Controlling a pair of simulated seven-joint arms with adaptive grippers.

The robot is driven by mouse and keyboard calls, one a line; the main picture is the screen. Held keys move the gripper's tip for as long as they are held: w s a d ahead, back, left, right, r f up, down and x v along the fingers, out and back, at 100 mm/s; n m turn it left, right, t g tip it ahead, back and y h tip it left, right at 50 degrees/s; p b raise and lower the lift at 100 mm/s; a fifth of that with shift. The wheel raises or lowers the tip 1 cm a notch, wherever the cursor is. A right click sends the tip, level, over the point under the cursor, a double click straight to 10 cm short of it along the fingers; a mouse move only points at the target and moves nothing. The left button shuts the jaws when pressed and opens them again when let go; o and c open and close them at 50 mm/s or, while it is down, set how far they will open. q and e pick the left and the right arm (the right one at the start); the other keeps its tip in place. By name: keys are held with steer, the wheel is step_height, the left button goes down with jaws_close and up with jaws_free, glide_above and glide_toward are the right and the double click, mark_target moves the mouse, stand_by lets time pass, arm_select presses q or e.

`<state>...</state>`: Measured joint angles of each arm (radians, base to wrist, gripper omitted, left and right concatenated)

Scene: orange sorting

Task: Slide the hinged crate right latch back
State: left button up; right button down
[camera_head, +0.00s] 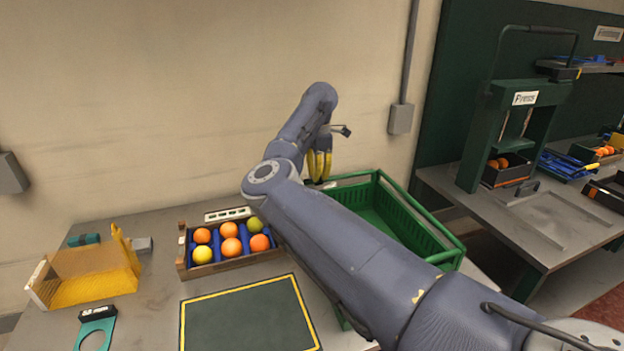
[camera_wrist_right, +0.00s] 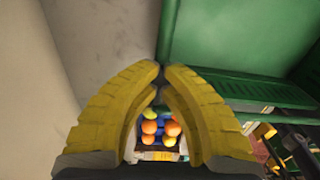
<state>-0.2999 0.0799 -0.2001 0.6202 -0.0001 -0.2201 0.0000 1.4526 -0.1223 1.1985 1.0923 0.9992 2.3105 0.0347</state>
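The green crate (camera_head: 408,222) stands at the right end of the table, partly hidden behind my right arm. Its slatted side and rim show, but I cannot make out its right latch. My right gripper (camera_head: 319,178) has yellow fingers pointing down near the crate's back left corner, by the wall. I cannot tell whether it touches the crate. In the right wrist view its fingertips (camera_wrist_right: 161,70) meet with nothing seen between them. Green surfaces (camera_wrist_right: 240,35), apparently the crate, fill the upper right of that view. My left gripper is not in view.
A wooden tray (camera_head: 188,272) of oranges and yellow-green fruit sits left of the crate. A yellow-bordered dark mat (camera_head: 245,320) lies in front. A yellow angled holder (camera_head: 90,275) and a teal ring tool (camera_head: 95,330) are at left. The wall (camera_head: 180,90) rises close behind.

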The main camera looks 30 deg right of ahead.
steer(key=shift+s+d, duration=0.2)
steer(key=shift+d, duration=0.5)
stand_by(1.6)
steer(key=shift+r, duration=3.5)
